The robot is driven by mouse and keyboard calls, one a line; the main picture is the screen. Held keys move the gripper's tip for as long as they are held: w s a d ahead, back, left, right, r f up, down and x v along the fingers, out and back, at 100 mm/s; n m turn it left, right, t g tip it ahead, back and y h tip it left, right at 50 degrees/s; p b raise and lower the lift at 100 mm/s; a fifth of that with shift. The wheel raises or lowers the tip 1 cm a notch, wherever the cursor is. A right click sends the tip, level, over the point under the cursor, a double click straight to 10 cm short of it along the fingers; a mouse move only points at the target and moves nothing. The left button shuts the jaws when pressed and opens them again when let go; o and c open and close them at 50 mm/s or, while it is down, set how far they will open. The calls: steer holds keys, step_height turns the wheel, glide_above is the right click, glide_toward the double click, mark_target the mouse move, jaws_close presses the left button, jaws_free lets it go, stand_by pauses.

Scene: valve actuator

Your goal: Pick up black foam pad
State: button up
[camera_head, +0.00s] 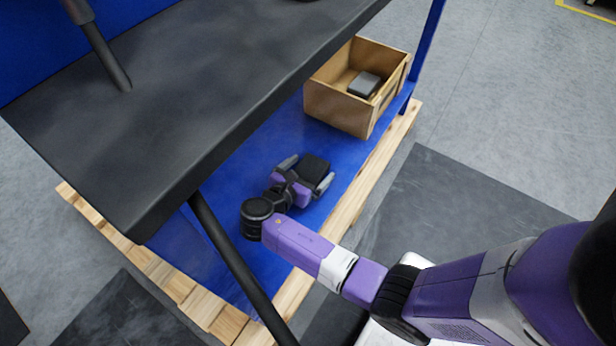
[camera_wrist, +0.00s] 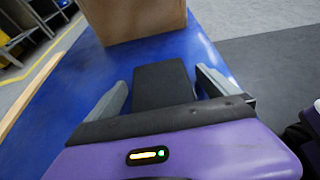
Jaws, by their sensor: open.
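The black foam pad (camera_head: 314,168) lies on the blue lower shelf (camera_head: 352,158), below the dark bench top. In the wrist view the pad (camera_wrist: 163,84) sits between the two grey fingers, with a visible gap on each side; its near end is hidden behind my gripper's body. My gripper (camera_head: 306,174) is open around the pad, one finger to its left and one to its right. It also shows in the wrist view (camera_wrist: 158,92). I cannot tell how high the fingers are above the shelf.
A wooden box (camera_head: 335,107) with a dark grey block (camera_head: 364,84) inside stands on the shelf beyond the pad. The dark bench top (camera_head: 190,80) overhangs to the left, with a black diagonal strut (camera_head: 235,262) below it. A wooden pallet (camera_head: 356,193) edges the shelf.

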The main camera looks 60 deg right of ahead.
mark_target(311, 169)
steer(key=shift+d, duration=0.1)
steer(key=c, duration=1.4)
steer(key=shift+c, duration=0.2)
steer(key=shift+r, duration=0.15)
step_height(311, 169, up, 20)
steer(key=p, duration=1)
steer(key=shift+p, duration=0.3)
